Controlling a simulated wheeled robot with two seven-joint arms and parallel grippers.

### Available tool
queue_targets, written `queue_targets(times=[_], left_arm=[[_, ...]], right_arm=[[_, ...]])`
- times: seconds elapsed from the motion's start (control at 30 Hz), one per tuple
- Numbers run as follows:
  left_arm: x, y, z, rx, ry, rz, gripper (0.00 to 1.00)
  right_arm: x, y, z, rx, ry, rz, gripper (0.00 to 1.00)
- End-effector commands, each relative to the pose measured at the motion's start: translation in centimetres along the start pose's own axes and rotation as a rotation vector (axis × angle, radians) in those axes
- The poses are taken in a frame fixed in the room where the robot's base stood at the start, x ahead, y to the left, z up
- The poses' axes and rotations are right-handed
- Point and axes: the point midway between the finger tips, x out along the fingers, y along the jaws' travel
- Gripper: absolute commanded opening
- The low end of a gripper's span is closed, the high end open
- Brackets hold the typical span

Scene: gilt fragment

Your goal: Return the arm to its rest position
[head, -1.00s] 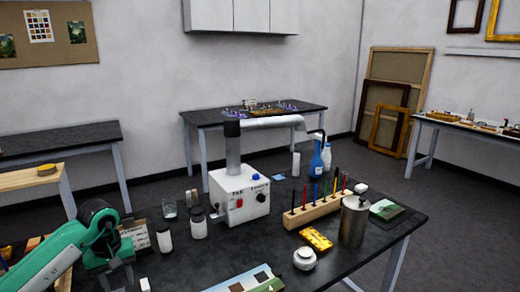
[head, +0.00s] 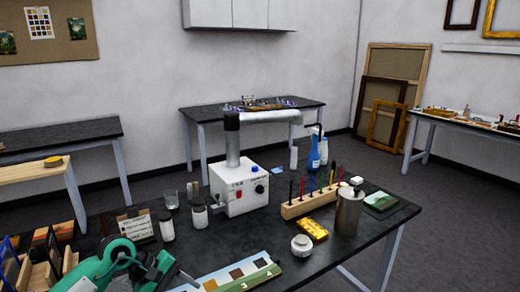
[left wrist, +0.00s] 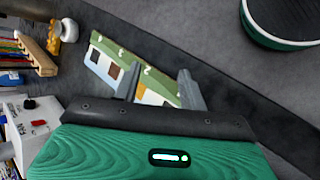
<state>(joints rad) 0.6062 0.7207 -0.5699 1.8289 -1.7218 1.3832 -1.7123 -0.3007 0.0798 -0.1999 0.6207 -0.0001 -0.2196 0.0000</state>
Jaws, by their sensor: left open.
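My left arm (head: 100,264) comes in from the lower left, green with dark joints. Its gripper (head: 188,280) is low over the near part of the black table, by the painted colour chart (head: 235,275). In the left wrist view the gripper (left wrist: 161,88) has its two grey fingers apart with nothing held; the chart (left wrist: 110,65) lies beyond them. The yellow gilt fragment (head: 313,229) lies on the table, apart from the gripper, in front of the wooden rack; it also shows in the left wrist view (left wrist: 53,38). My right gripper is not in view.
A white fan box (head: 239,190) with an extraction pipe stands mid-table. Jars (head: 200,217), a wooden tool rack (head: 310,203), a metal canister (head: 348,212) and a small white pot (head: 302,245) stand around it. Wooden slots (head: 40,272) are at lower left.

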Motion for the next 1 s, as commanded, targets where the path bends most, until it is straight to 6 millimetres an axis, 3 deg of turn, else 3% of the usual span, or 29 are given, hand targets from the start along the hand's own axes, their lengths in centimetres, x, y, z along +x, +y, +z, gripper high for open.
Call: queue_targets(times=[0.03, 0.17, 0.3, 0.43, 0.53, 0.67, 0.77, 0.97, 1.0], left_arm=[[1.2, 0.8, 1.9, -0.053, -0.066, 0.079, 0.42], [2.4, 4.0, 6.7, -0.259, -0.272, 0.321, 0.42], [1.4, 7.0, 10.5, -0.535, -0.515, 0.555, 0.42], [-0.7, 8.7, 12.0, -0.829, -0.749, 0.743, 0.42], [-2.7, 9.3, 11.9, -1.076, -0.932, 0.870, 0.42], [-4.9, 8.5, 10.2, -1.418, -1.168, 1.017, 0.42], [-5.9, 6.8, 8.2, -1.692, -1.345, 1.117, 0.42], [-5.7, 0.5, 4.0, -2.264, -1.672, 1.302, 0.42], [-5.3, -1.2, 3.4, 2.245, 1.632, -1.264, 0.42]], right_arm=[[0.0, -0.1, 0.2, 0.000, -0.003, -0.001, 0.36], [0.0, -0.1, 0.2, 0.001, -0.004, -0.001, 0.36], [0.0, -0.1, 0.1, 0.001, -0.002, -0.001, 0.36], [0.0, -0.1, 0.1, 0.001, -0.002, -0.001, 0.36], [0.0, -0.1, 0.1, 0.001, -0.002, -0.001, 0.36], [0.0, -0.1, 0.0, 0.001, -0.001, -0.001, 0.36], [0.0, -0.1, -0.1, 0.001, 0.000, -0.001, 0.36], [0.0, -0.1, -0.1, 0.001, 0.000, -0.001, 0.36], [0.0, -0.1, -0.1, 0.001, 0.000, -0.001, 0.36]])
